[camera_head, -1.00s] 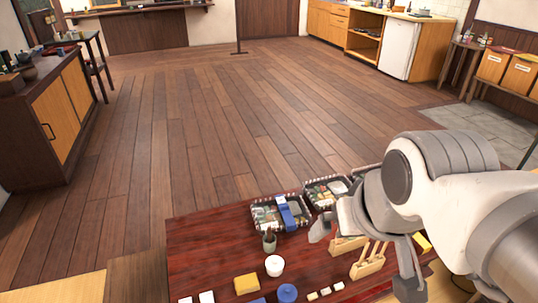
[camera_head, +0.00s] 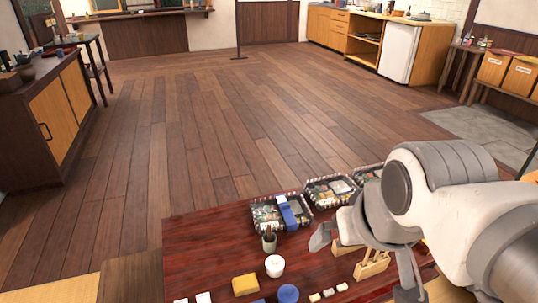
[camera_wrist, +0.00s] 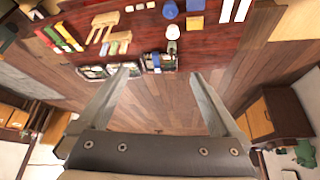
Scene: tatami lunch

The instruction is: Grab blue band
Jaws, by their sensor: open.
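The blue band (camera_head: 289,214) lies across the leftmost patterned lunch box (camera_head: 265,216) near the table's far edge. In the wrist view the blue band (camera_wrist: 157,60) shows on that box (camera_wrist: 167,64), just beyond the space between my fingertips. My gripper (camera_wrist: 162,77) is open and empty, its two fingers spread wide. In the head view a finger of my gripper (camera_head: 322,237) shows to the right of the box, apart from the band; the rest of the gripper is partly hidden by my arm.
Other lunch boxes (camera_head: 330,189) stand to the right. A dark cup with sticks (camera_head: 269,240), a white cup (camera_head: 275,266), a yellow block (camera_head: 246,284) and a blue round object (camera_head: 288,293) are nearer. Wooden holders (camera_head: 371,266) sit at right. Floor (camera_head: 200,120) beyond is clear.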

